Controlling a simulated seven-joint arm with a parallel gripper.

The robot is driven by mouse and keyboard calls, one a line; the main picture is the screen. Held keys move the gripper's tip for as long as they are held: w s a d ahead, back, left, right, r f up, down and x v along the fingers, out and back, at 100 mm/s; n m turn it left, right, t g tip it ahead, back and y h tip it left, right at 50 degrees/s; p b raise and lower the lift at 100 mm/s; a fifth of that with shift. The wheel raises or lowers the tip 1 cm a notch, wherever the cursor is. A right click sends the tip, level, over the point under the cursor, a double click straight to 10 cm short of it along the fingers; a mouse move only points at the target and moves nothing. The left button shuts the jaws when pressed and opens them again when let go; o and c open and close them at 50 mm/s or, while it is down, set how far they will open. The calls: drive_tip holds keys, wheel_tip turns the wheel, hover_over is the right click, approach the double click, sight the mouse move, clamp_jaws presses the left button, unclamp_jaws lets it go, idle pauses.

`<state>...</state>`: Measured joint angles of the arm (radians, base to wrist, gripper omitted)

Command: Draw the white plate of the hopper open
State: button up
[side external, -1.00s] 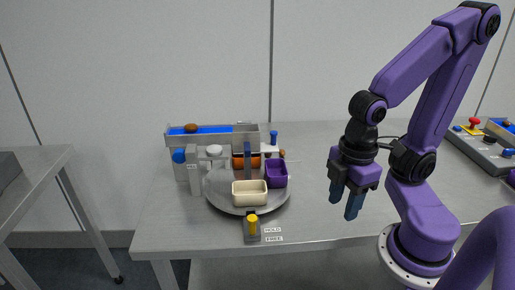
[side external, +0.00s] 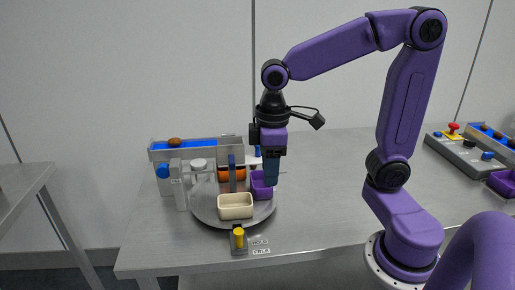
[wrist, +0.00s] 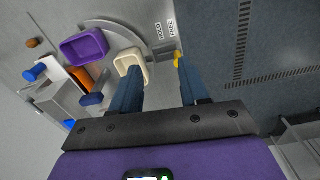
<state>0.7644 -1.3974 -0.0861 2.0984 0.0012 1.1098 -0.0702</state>
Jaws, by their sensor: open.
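The grey hopper (side external: 231,143) stands at the back of the round turntable. A small white plate (side external: 254,162) juts from its right side, with a blue knob (side external: 257,152) by it. My gripper partly covers this area in the side view. In the wrist view, the white plate (wrist: 54,72) and blue knob (wrist: 35,72) show at the left, clear of my fingers. My gripper (side external: 271,182) is open and empty, pointing down in front of the plate, over the purple bin's right side in the picture. It also shows in the wrist view (wrist: 160,72).
A purple bin (side external: 262,190), an orange bin (side external: 232,174) and a cream bin (side external: 236,207) sit on the grey turntable (side external: 208,213). A yellow lever (side external: 239,238) stands at the front by HOLD and FREE labels. A brown date (side external: 175,141) lies on the blue channel.

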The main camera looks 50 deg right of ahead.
drive_tip(key=w+d+r+m, duration=0.4)
drive_tip(key=w+d, duration=0.4)
drive_tip(key=w, duration=0.5)
wheel_tip(320, 180, up, 2)
drive_tip(key=m, duration=0.4)
hover_over(258, 147)
drive_tip(key=d, duration=0.1)
drive_tip(key=f, duration=1.7)
drive_tip(key=shift+w, duration=0.35)
clamp_jaws()
drive_tip(key=shift+d, duration=0.1)
